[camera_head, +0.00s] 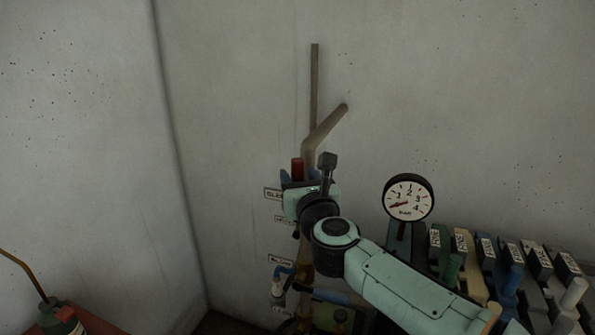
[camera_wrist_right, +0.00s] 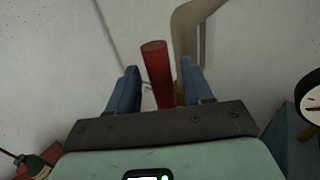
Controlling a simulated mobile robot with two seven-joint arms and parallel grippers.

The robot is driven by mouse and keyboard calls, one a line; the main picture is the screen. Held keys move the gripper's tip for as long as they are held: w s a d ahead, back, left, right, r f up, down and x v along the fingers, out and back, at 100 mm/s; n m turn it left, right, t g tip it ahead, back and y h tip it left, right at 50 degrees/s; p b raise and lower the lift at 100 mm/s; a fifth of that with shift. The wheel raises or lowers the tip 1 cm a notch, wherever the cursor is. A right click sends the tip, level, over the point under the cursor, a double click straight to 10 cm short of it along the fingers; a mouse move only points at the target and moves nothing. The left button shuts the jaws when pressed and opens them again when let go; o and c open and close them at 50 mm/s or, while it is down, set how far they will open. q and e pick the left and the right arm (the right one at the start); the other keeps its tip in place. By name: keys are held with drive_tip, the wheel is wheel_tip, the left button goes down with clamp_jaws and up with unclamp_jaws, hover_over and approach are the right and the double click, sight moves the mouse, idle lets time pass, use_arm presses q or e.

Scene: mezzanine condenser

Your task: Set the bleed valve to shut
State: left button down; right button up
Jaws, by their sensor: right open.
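A red handle (camera_head: 297,166) stands up in front of the wall pipe; I take it for the bleed valve's lever, though its label is not clearly readable. In the right wrist view the red handle (camera_wrist_right: 157,75) rises between the two blue fingers. My right gripper (camera_head: 299,174) is open around it, with visible gaps on both sides in the wrist view (camera_wrist_right: 160,82). The valve body and the handle's lower end are hidden behind my gripper and wrist. My left gripper is not in view.
A bent pipe (camera_head: 326,128) rises behind the handle. A pressure gauge (camera_head: 408,198) stands to the right, beside a row of coloured labelled blocks (camera_head: 510,252). A blue-handled valve (camera_head: 283,272) sits lower down. An oil can (camera_head: 60,318) stands at lower left.

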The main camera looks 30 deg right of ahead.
drive_tip(key=shift+x, duration=0.85)
